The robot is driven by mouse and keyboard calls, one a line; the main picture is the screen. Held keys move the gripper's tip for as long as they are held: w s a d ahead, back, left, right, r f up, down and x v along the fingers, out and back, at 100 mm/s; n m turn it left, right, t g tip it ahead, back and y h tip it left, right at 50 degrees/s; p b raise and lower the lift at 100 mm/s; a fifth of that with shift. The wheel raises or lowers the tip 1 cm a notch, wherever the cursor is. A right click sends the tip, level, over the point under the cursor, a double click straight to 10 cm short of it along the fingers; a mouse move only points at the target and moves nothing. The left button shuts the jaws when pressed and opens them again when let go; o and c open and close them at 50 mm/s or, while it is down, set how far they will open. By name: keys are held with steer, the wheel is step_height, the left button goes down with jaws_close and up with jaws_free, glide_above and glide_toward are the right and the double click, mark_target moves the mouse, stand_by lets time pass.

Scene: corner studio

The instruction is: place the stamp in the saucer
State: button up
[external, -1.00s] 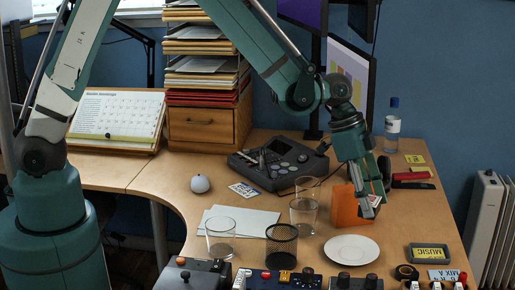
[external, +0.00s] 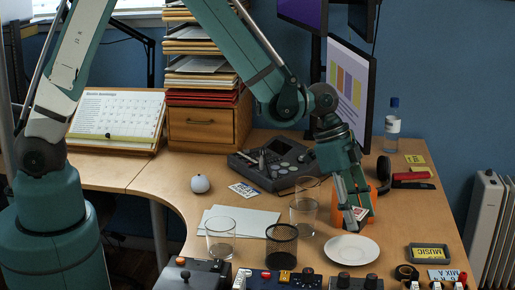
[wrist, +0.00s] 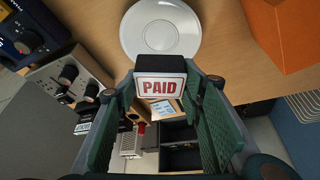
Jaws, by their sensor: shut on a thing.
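The stamp (wrist: 160,86) is a dark block with a white label reading PAID in red. It sits between the fingers of my gripper (wrist: 161,98), which is shut on it. In the external view my gripper (external: 355,222) points down at the far edge of the saucer, with the stamp's pale label (external: 360,213) at its fingertips. The saucer (external: 352,249) is a round white dish lying empty on the desk. It also shows in the wrist view (wrist: 160,22), just beyond the stamp. The stamp appears above the desk; its exact height is hard to tell.
An orange box (external: 369,203) stands right behind my gripper. A clear glass (external: 303,217) is close on the left, with another glass (external: 221,240) and a black mesh cup (external: 281,250) farther left. Audio gear (external: 300,278) lines the front edge.

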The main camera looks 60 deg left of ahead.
steer(key=shift+f+b, duration=0.35)
steer(key=shift+f, duration=1.7)
steer(key=shift+f+b, duration=0.35)
steer(key=shift+f, duration=1.55)
steer(key=shift+f, duration=0.15)
steer(key=o, duration=0.6)
steer(key=shift+r, duration=0.2)
steer(key=shift+p+v, duration=1.05)
steer(key=shift+v, duration=4.95)
steer(key=shift+a+f, duration=0.1)
